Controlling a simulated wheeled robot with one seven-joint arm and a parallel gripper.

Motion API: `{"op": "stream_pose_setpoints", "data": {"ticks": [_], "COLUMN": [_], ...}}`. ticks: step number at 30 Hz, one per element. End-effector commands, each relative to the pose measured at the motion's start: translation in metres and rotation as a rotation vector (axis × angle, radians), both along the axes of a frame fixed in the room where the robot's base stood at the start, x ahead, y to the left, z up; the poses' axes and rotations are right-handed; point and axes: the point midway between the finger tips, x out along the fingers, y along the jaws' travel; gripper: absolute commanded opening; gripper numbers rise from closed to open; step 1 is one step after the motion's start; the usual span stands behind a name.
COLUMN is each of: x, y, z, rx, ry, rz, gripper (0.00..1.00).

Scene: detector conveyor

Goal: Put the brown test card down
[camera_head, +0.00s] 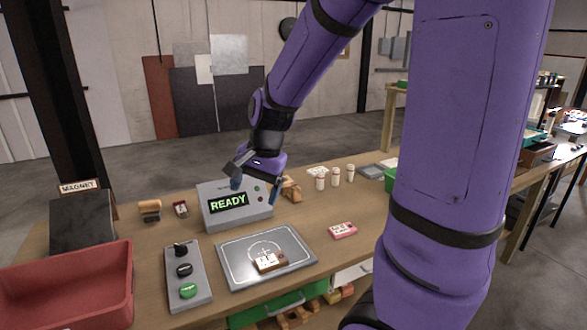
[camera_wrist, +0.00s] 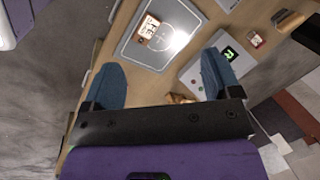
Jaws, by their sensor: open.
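The brown test card (camera_head: 270,262) lies flat on the grey metal plate (camera_head: 236,277), on the front part of the plate's circle mark. The card also shows on the plate in the wrist view (camera_wrist: 160,37). My gripper (camera_head: 255,184) is above and behind the plate, close to the grey box with the READY display (camera_head: 229,200). Its blue fingers stand wide apart and empty in the wrist view (camera_wrist: 162,85). The gripper is clear of the card and touches nothing that I can make out.
A grey panel with a black knob and buttons (camera_head: 186,270) is left of the plate. A red bin (camera_head: 75,283) and a dark block by the MAGNET sign (camera_head: 82,222) stand further left. A pink card (camera_head: 343,230) lies right of the plate; several white bottles (camera_head: 336,177) stand behind.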

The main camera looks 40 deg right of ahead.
Motion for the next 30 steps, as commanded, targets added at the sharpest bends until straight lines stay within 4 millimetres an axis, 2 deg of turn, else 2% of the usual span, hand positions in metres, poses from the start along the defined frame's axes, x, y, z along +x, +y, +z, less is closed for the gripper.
{"op": "stream_pose_setpoints", "data": {"ticks": [1,6,15,22,25,30], "x": [-0.01,-0.045,-0.115,-0.158,-0.167,-0.173], "y": [0.005,0.018,0.036,0.042,0.043,0.044], "z": [0.015,0.052,0.1,0.117,0.119,0.12], "rx": [-0.01,-0.072,-0.256,-0.406,-0.445,-0.465], "ry": [-0.033,-0.121,-0.257,-0.31,-0.318,-0.32], "rz": [0.062,0.288,0.661,0.866,0.912,0.937], "gripper": [0.83,0.83,0.83,0.83,0.83,0.83]}}
